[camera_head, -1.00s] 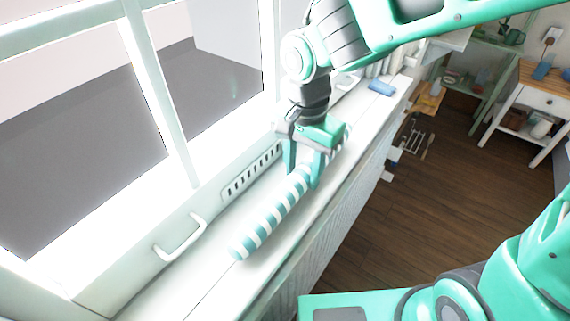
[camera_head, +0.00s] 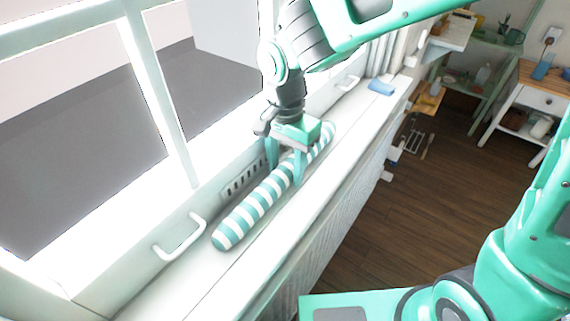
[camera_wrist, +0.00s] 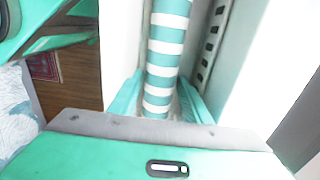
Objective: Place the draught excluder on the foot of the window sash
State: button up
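The draught excluder (camera_head: 250,209) is a long teal-and-white striped roll. It lies along the white sill, close to the foot of the window sash (camera_head: 150,262), which carries a white pull handle and a slotted vent. My gripper (camera_head: 284,168) straddles the roll past its middle, one finger on the window side and one on the room side. In the wrist view the roll (camera_wrist: 167,45) runs between the two fingers (camera_wrist: 160,103), with the sill on one side and the vent strip on the other. Whether the fingers press on the roll is hard to tell.
A blue object (camera_head: 381,88) lies farther along the sill (camera_head: 345,125). A second handle (camera_head: 347,84) is on the sash beyond my gripper. Shelves and a white side table (camera_head: 540,98) stand at the far right, with open wooden floor (camera_head: 440,185) before them.

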aim_at(285, 166)
jog(key=shift+r, duration=0.1)
notch_tip(285, 166, up, 12)
dwell(0.7)
jog(key=s+d+f, duration=0.2)
jog(key=d, duration=2.3)
jog(key=s+d+f, duration=0.2)
jog(key=s+d, duration=0.5)
jog(key=s+d+f+n, duration=0.1)
jog(key=s+d+f, duration=0.2)
jog(key=s+d, duration=0.4)
jog(key=shift+f, duration=0.15)
jog(key=shift+s, duration=0.1)
